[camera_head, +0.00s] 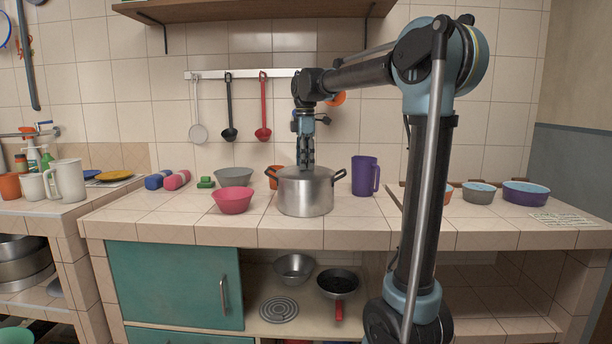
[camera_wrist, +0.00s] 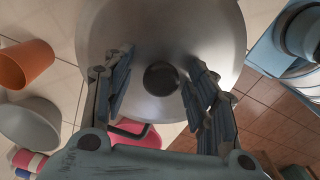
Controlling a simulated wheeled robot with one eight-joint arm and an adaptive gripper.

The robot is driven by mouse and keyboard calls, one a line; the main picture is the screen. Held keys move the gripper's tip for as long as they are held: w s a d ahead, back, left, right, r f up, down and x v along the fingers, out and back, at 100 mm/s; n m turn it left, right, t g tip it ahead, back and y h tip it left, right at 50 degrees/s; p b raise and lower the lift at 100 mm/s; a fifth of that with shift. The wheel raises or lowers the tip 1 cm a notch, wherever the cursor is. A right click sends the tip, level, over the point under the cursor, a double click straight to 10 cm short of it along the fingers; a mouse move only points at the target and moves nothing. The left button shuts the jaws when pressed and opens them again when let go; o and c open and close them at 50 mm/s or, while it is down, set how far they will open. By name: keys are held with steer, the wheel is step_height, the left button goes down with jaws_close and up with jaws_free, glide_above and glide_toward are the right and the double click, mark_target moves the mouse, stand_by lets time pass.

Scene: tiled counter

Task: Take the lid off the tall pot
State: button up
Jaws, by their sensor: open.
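The tall pot (camera_head: 305,197) is a silver metal pot with dark side handles, standing on the tiled counter near its front edge. Its lid (camera_wrist: 205,35) is silver and round, with a dark round knob (camera_wrist: 161,78) at its centre. My gripper (camera_head: 306,166) points straight down over the lid. In the wrist view its open fingers (camera_wrist: 160,88) are on either side of the knob, with gaps between them and it. Whether the fingertips touch the lid cannot be told.
A pink bowl (camera_head: 233,200) and a grey bowl (camera_head: 233,176) are left of the pot, with an orange cup (camera_wrist: 24,64) behind. A purple pitcher (camera_head: 364,176) stands close on the right. Utensils hang from a wall rail (camera_head: 245,74) behind. A shelf (camera_head: 260,10) is above.

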steer(key=shift+c, duration=0.4)
steer(key=c, duration=1.1)
steer(key=shift+c, duration=0.2)
